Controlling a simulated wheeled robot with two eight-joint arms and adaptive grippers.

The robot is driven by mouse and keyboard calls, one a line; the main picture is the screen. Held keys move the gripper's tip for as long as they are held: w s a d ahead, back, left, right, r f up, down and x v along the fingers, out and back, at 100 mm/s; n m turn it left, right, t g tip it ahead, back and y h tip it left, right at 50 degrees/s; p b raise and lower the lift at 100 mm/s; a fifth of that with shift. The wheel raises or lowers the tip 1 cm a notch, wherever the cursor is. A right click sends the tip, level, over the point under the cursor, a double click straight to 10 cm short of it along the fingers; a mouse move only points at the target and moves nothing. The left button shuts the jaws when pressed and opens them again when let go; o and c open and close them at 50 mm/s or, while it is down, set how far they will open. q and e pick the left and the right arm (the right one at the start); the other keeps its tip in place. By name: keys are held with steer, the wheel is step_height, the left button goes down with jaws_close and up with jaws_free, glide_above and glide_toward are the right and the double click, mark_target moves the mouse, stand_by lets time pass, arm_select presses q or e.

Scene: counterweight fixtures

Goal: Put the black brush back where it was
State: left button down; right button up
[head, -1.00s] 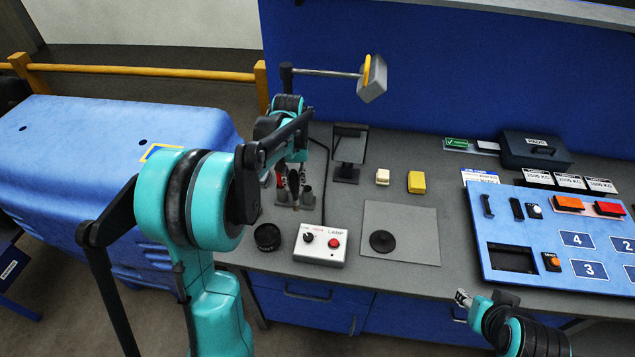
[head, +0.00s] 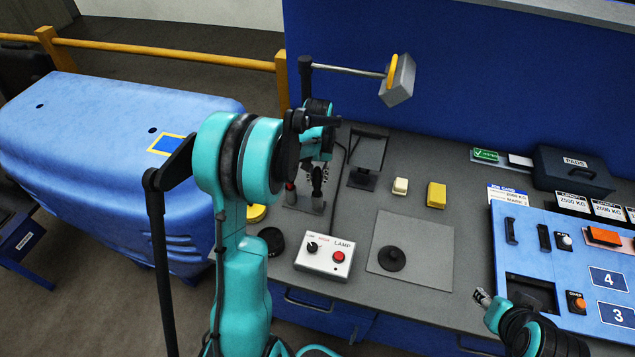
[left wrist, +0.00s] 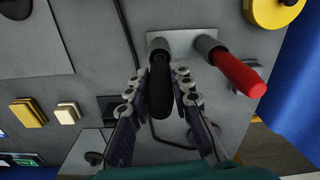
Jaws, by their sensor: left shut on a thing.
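My left gripper (head: 318,172) is shut on the black brush (left wrist: 160,88), whose dark handle stands between the two fingers in the left wrist view. The brush also shows below the fingers in the head view (head: 317,186). It lines up with a grey cup (left wrist: 158,46) of the tool holder (head: 303,203); I cannot tell how deep it sits in it. A red-handled tool (left wrist: 240,74) stands tilted in the neighbouring cup. My right gripper (head: 482,297) is low at the counter's front edge, too small to read.
A lamp control box (head: 325,256), a black round piece (head: 272,238) and a grey plate (head: 427,235) with a black knob lie in front. A mirror-like stand (head: 366,160) is right of the holder. A lamp arm (head: 345,71) reaches above.

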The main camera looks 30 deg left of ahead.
arm_select(q)
steer(key=shift+f, duration=0.95)
steer(key=c, duration=1.8)
jaws_free()
steer(key=shift+f, duration=0.15)
steer(key=o, duration=0.5)
steer(key=shift+c, duration=0.2)
